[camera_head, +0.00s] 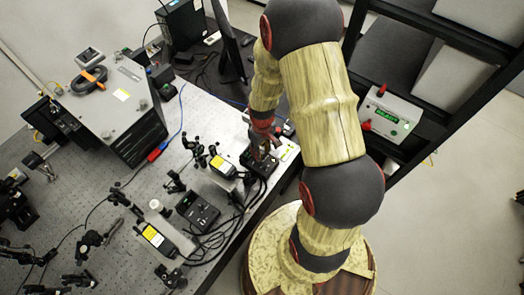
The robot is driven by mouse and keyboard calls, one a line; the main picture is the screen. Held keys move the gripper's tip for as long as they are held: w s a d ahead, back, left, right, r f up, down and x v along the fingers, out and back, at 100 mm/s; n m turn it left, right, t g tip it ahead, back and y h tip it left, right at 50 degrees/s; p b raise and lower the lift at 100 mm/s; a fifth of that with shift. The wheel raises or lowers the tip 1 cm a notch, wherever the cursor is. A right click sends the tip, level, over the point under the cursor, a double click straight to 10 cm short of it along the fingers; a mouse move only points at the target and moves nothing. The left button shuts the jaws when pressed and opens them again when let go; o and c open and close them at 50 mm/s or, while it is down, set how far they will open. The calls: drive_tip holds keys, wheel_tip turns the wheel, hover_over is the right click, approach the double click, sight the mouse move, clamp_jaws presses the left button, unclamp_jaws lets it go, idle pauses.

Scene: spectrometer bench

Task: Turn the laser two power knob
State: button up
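Two small black control boxes sit on the optical bench (205,110). One box (265,166) is near the bench's right edge, and the other box (197,210) is lower and to its left. I cannot read which one belongs to laser two, and the power knobs are too small to make out. My gripper (262,152) points down at the right box and covers part of its top. Whether the fingers touch a knob there, and whether they are open or shut, is too small to tell.
Two black modules with yellow labels (222,166) (157,238) stand left of the boxes, with loose black cables (205,245) around them. A large grey instrument (120,100) stands at upper left. A white device with a green display (390,115) is on the rack at right.

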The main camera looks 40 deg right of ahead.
drive_tip(key=shift+c, duration=0.4)
clamp_jaws()
idle(0.4)
drive_tip(key=shift+m+b, duration=0.4)
drive_tip(key=shift+m, duration=2.5)
drive_tip(key=shift+o, duration=0.4)
unclamp_jaws()
